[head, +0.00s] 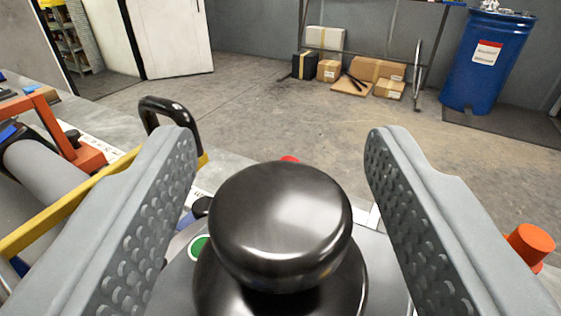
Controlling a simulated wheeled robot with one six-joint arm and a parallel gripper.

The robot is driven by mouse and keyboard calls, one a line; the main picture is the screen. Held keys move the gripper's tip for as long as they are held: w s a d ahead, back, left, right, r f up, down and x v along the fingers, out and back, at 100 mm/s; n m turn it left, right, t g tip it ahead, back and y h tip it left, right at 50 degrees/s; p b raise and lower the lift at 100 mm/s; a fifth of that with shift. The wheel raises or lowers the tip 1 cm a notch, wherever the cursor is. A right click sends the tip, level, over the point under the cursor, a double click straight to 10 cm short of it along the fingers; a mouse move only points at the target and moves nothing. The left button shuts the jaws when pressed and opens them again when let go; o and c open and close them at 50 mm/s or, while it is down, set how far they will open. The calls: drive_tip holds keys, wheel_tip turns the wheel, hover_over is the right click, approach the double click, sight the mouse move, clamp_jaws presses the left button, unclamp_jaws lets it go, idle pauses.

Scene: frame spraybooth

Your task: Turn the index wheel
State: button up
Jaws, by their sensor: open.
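A glossy black round knob (280,222) stands in the lower middle of the head view, on a wider black base (215,285). I cannot tell whether it belongs to the index wheel, as most of what lies below it is hidden. My gripper (281,150) is open, with one grey studded finger on each side of the knob. A gap shows between the knob and each finger, so neither appears to touch it.
A green button (199,247) sits left of the knob. A black handle (168,112), a yellow bar (70,202) and a grey roller (45,175) lie left. An orange cap (531,243) is at right. Boxes (378,70) and a blue drum (487,60) stand on the floor beyond.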

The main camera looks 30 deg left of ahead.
drive_tip(key=c, duration=0.9)
drive_tip(key=shift+c, duration=0.2)
drive_tip(key=shift+d+n+g+y, duration=0.1)
drive_tip(key=shift+n+g+y, duration=0.45)
drive_tip(key=shift+y, duration=0.25)
drive_tip(key=shift+w+n+g+y, duration=0.1)
drive_tip(key=shift+n+g+y, duration=1.75)
drive_tip(key=shift+g+y, duration=0.15)
drive_tip(key=shift+n+g+y, duration=0.7)
drive_tip(key=shift+n+g, duration=0.2)
drive_tip(key=shift+g, duration=0.25)
drive_tip(key=o, duration=0.9)
drive_tip(key=shift+o, duration=0.2)
